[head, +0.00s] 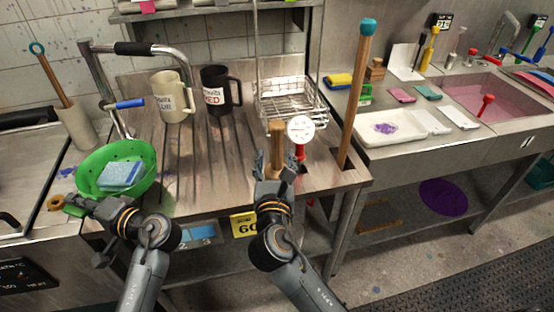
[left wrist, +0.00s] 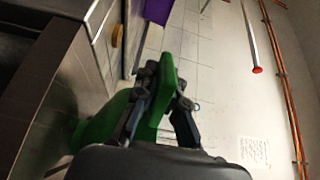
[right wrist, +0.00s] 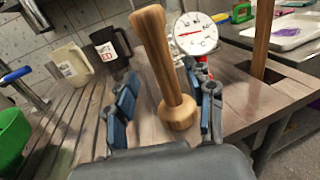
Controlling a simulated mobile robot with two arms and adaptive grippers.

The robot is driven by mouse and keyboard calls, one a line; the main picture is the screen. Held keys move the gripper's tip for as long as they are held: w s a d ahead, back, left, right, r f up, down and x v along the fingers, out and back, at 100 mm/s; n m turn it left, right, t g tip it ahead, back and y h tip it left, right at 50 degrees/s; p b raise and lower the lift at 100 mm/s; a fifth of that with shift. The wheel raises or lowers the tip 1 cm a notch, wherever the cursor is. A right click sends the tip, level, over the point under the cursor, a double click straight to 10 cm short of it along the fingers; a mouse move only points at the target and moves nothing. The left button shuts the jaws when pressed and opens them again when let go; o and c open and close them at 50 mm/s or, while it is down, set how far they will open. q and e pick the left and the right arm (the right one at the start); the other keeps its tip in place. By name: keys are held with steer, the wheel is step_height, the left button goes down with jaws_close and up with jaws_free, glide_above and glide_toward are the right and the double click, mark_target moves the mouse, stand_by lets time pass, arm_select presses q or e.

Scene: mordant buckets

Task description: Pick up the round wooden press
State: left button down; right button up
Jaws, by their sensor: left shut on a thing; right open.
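The round wooden press (head: 277,136) stands upright near the front of the metal drainboard, beside a white round dial. In the right wrist view the press (right wrist: 164,62) shows a long handle and a wider round foot (right wrist: 178,113). My right gripper (head: 274,168) is open; its fingers (right wrist: 164,108) appear on either side of the press, with gaps visible. My left gripper (head: 85,205) is shut on the green colander's handle (left wrist: 163,95). The green colander (head: 118,186) holds a blue sponge (head: 121,175).
A cream mug (head: 172,100) and a black mug (head: 216,92) stand behind. A wire basket (head: 290,103) is behind the dial (head: 300,129). A tall wooden pole (head: 357,95) stands to the right. The middle of the drainboard (head: 205,165) is clear.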

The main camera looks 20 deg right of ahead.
mark_target(277, 149)
steer(key=x, duration=0.5)
steer(key=shift+s+d+r, duration=0.1)
jaws_close()
